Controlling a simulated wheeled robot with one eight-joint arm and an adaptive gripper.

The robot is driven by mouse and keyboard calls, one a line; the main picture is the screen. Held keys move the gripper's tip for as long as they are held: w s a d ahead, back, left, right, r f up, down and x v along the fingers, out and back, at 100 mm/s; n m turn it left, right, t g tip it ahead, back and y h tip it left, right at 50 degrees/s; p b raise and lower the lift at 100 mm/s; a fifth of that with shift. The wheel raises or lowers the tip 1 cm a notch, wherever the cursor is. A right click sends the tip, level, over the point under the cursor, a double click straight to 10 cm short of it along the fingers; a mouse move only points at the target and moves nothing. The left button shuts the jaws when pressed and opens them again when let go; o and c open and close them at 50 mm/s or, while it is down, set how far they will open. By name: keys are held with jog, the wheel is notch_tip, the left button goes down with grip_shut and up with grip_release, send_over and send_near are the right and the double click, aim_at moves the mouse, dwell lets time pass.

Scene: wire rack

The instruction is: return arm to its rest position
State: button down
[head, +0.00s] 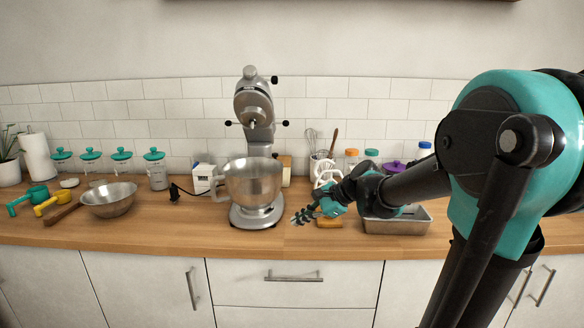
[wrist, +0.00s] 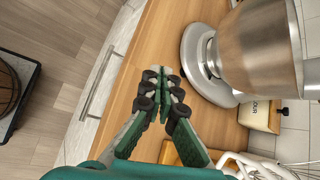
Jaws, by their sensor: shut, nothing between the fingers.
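My gripper (head: 305,215) is over the wooden counter (head: 150,225), just right of the mixer's base in the head view. In the wrist view my gripper (wrist: 162,78) has its two fingertips together with nothing held between them. My arm reaches in from the right side of the head view, bent at a teal joint. Part of the counter behind the arm is hidden.
A stand mixer with a steel bowl (head: 252,180) stands left of my gripper. A metal loaf pan (head: 410,222) sits under my forearm. A steel bowl (head: 108,199) and measuring cups (head: 52,204) lie at left. Cabinet doors (head: 150,288) are below the counter edge.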

jog(key=s+d+f+n+h, duration=0.9)
jog(key=s+d+f+n, duration=0.5)
jog(key=s+d+f, duration=0.3)
jog(key=shift+s+f+t, duration=0.2)
jog(key=shift+f+t, duration=0.1)
jog(key=shift+f, duration=0.25)
